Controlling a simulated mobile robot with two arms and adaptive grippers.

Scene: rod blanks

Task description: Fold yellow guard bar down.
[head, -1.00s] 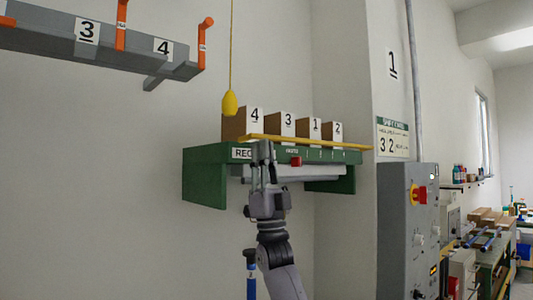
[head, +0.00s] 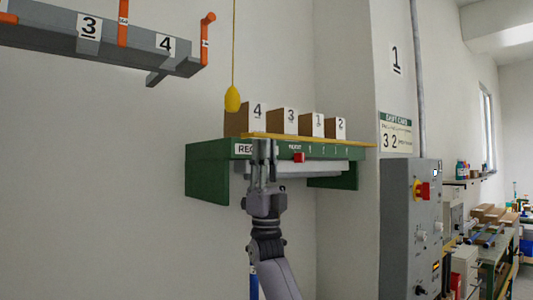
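The yellow guard bar (head: 320,142) runs level along the top front edge of the green shelf (head: 207,172), in front of several numbered boxes. My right gripper (head: 264,143) points upward at the shelf's front, with its fingertips at the left part of the bar, just below or against it. I cannot tell whether they touch. The fingers look close together, but whether they are shut is unclear. The gripper covers part of the shelf's front label. My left gripper is not in view.
A yellow pull handle (head: 232,99) hangs on a cord just above the bar's left end. A grey rack (head: 130,45) with orange hooks is at the upper left. A grey control cabinet (head: 397,235) stands at the right. The wall left of the shelf is bare.

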